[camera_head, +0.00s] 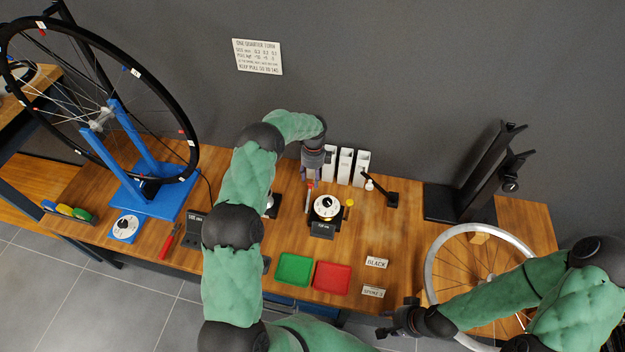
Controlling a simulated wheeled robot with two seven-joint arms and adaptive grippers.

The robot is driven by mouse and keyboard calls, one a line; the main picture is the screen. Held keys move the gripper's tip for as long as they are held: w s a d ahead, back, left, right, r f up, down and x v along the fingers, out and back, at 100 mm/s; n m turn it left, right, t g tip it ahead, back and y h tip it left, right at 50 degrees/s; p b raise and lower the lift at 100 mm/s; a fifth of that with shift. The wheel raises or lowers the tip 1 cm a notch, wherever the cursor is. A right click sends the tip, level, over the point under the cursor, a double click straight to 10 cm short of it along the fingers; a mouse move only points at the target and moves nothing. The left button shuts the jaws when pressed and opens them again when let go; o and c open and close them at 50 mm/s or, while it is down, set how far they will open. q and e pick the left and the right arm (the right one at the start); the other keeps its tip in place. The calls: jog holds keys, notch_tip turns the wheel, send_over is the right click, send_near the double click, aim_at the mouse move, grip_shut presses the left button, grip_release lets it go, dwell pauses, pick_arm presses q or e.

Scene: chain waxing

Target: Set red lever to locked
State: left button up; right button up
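A small red lever (308,198) stands roughly upright at the left side of a dark device with a round white dial (326,207) on the wooden bench. A yellow knob (349,202) is at the device's right side. My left gripper (311,176) points down just above and behind the red lever. Its fingers are small in view, and I cannot tell whether they touch the lever or how far apart they are. My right gripper (386,331) is low at the bench's front edge, well away from the device; its opening is unclear.
Green (294,269) and red (332,276) trays lie in front of the device. White holders (345,165) stand behind it. A blue wheel stand (150,200) is left, a black stand (455,200) right. A loose wheel (432,265) lies near my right arm.

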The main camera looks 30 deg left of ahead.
pick_arm(q)
jog(key=shift+s, duration=0.3)
notch_tip(320, 180, up, 12)
jog(key=w, duration=0.1)
jog(key=shift+w+a, duration=0.15)
jog(key=shift+w, duration=0.1)
dwell(0.7)
